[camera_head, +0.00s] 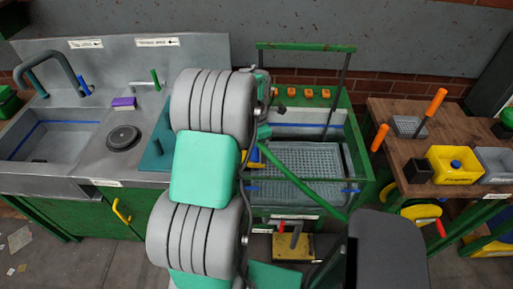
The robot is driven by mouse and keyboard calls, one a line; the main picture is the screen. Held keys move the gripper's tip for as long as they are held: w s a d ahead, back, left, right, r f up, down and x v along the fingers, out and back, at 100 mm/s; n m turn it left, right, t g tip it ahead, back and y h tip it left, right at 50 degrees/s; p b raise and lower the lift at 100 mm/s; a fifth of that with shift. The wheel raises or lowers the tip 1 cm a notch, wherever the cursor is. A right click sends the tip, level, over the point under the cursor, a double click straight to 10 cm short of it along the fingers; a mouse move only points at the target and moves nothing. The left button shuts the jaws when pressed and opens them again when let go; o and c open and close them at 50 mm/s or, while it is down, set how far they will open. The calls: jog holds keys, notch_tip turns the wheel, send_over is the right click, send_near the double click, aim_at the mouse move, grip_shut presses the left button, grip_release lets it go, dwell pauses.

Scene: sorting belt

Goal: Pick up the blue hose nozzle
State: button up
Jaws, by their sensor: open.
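A small blue piece (84,86) leans beside the dark curved tap (48,70) at the back of the left sink. A second blue piece (254,156), close to something yellow, shows just right of my arm at the wash basin. Both are small, and I cannot tell for sure which is the hose nozzle. My arm's thick grey and mint-green links fill the middle of the view and hide part of the counter. I cannot make out my gripper's fingers; they seem hidden behind the links.
A steel sink (75,117) is at left, with a purple block (123,103) on the counter. A green-framed basin with a grid (318,172) is right of my arm. A wooden table (395,110) at right holds a yellow bin (439,172) and orange-handled tools.

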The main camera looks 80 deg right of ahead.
jog(key=shift+f, duration=0.4)
grip_shut()
notch_tip(320, 180, up, 10)
jog(key=shift+r+b, duration=0.1)
jog(key=shift+b, duration=1)
